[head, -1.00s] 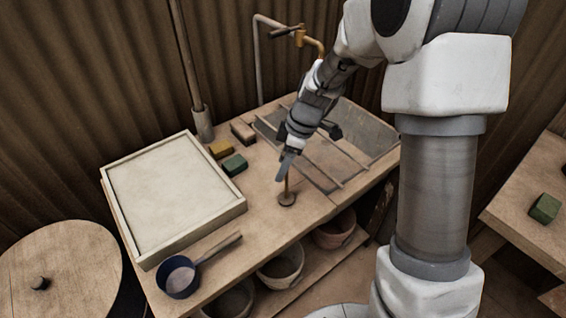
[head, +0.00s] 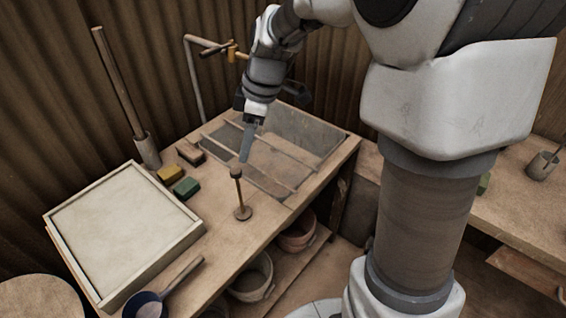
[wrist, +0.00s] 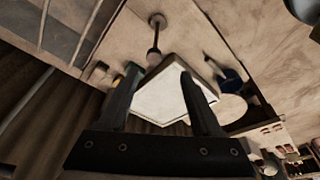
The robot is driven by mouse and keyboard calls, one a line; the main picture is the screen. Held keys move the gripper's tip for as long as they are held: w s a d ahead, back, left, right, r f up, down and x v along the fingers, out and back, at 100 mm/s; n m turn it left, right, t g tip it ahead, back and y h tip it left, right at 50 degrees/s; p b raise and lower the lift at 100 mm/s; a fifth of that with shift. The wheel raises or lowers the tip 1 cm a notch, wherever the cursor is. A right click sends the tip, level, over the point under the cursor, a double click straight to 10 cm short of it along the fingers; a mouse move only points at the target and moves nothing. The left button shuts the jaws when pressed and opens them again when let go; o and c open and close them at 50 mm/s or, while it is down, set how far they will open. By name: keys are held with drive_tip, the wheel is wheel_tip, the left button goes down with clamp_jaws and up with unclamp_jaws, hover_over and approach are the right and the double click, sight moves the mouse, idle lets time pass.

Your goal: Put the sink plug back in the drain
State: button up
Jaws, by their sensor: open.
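The sink plug (head: 238,192) has a round dark base, a thin upright rod and a small knob on top. It stands upright on the bench top, in front of the sink (head: 303,140). In the wrist view the plug (wrist: 155,38) shows beyond the fingertips, apart from them. My gripper (head: 245,158) is open and empty, just above and behind the plug's knob in the head view. The two fingers (wrist: 161,74) stand wide apart in the wrist view. Bars lie across the sink. The drain is not visible in any view.
A framed pale tray (head: 125,233) fills the bench's left. Yellow and green blocks (head: 186,187) and a brown block lie beside it. A dark blue ladle (head: 150,305) lies at the front. A brass tap (head: 232,52) rises behind the sink. Bowls (head: 252,280) sit on the shelf below.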

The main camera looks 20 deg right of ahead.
drive_tip(key=s+d+r+m+t+h, duration=0.1)
drive_tip(key=s+d+r+m+t, duration=0.1)
drive_tip(key=s+m, duration=0.5)
drive_tip(key=s+d+r+m+t+h, duration=0.2)
drive_tip(key=s+d+r+m, duration=0.2)
drive_tip(key=s+m, duration=0.3)
drive_tip(key=s+r, duration=0.1)
drive_tip(key=s, duration=0.4)
drive_tip(key=shift+s+r, duration=0.35)
drive_tip(key=shift+r, duration=0.05)
